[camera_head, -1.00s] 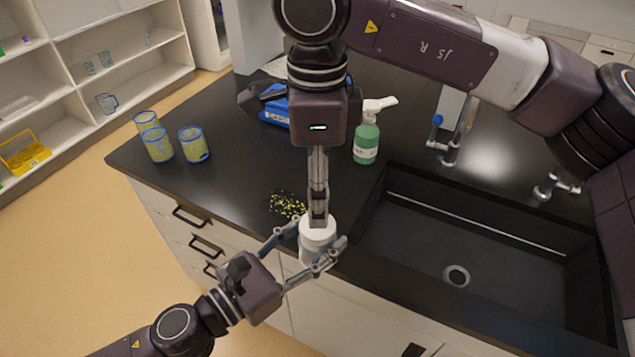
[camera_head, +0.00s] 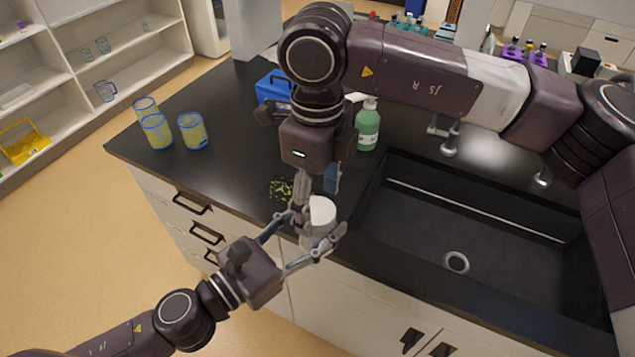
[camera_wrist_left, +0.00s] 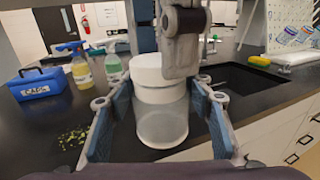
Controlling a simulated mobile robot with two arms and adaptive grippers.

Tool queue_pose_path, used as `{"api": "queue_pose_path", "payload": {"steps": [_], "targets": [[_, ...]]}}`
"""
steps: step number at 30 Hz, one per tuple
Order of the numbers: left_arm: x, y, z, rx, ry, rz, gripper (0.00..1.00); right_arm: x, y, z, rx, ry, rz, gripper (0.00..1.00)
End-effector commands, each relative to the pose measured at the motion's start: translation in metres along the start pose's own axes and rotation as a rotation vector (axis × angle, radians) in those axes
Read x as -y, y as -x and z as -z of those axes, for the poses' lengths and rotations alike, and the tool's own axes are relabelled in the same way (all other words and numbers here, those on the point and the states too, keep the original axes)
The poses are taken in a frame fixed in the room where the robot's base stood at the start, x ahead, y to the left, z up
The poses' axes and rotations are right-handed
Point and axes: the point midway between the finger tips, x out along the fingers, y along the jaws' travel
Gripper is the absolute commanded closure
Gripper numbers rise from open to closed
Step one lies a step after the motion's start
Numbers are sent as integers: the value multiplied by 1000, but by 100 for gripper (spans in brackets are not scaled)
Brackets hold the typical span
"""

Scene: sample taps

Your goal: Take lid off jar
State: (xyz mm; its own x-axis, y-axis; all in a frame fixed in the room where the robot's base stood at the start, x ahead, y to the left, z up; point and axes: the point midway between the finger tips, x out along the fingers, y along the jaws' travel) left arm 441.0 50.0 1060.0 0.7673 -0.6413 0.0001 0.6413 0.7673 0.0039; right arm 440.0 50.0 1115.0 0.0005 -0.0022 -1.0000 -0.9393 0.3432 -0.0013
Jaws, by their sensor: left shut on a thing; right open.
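A jar with a clear, frosted-looking body (camera_wrist_left: 162,122) and a white lid (camera_wrist_left: 152,72) is upright at the counter's front edge. The white lid sits on top of the jar and also shows in the head view (camera_head: 320,212). My left gripper (camera_head: 303,243) is shut on the jar's body, with one finger on each side in the left wrist view. My right gripper (camera_head: 316,198) is open and points down at the lid. One of its fingers is in front of the lid's right part in the left wrist view, another stands behind it. Contact with the lid is unclear.
A blue box marked CAPS (camera_wrist_left: 38,87) and a green pump bottle (camera_head: 367,127) stand behind. Several beakers (camera_head: 157,132) are at the left. Yellow-green crumbs (camera_head: 280,188) lie beside the jar. A sink (camera_head: 470,215) is at the right.

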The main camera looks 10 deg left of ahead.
Motion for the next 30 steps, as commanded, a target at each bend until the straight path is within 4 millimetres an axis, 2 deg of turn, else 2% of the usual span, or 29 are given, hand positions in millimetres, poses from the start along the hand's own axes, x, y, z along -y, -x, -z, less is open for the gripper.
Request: {"api": "queue_pose_path", "payload": {"steps": [4,12,24,30], "targets": [[0,0,0,1,0,0,100,0,-9,0,1,1,-1,39],[0,0,0,1,0,0,100,0,-10,0,1,1,0,39],[0,0,0,1,0,0,100,0,-10,0,1,1,0,83],[0,0,0,1,0,0,100,0,-10,0,1,28,0,85]]}}
